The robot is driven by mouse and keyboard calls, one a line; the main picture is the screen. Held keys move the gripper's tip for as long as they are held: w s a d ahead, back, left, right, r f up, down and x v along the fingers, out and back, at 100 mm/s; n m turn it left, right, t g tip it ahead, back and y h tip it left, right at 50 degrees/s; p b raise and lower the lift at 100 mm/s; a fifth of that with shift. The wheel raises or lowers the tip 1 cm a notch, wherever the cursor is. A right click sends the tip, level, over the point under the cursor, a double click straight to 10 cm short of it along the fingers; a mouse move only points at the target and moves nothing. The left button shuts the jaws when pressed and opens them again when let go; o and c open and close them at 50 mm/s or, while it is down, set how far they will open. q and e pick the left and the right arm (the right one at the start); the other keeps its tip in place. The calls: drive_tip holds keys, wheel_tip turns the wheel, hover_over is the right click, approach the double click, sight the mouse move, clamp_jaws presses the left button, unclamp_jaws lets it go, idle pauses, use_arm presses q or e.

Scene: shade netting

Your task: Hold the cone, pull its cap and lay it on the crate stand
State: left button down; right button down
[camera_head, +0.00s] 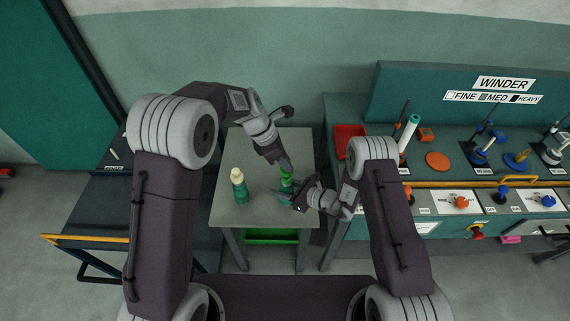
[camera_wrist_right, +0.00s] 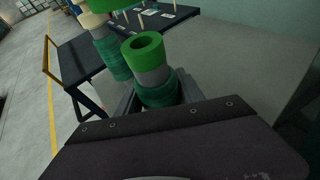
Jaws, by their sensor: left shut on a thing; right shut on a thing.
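The held cone (camera_head: 286,185) stands at the right of the grey stand (camera_head: 255,217), wound in dark green. My right gripper (camera_head: 286,198) is shut on its lower part; the right wrist view shows the cone (camera_wrist_right: 159,90) upright with a grey neck and a bright green, hollow top. My left gripper (camera_head: 287,166) is shut on a bright green piece (camera_head: 287,171) directly above the cone. A green piece (camera_wrist_right: 106,4) is cut off at the top of the right wrist view; I cannot tell for sure that it is the same cap.
A second green cone (camera_head: 240,188) with a cream top stands to the left on the stand. A green crate (camera_head: 270,236) sits under the stand. A red bin (camera_head: 349,131) and the winder bench lie to the right; a dark table (camera_head: 98,211) is to the left.

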use_arm(q)
wheel_tip(320, 180, up, 2)
drive_tip(key=shift+r, duration=0.15)
use_arm(e)
drive_tip(key=c, duration=0.7)
unclamp_jaws()
drive_tip(key=shift+o, duration=0.2)
drive_tip(key=v, duration=1.2)
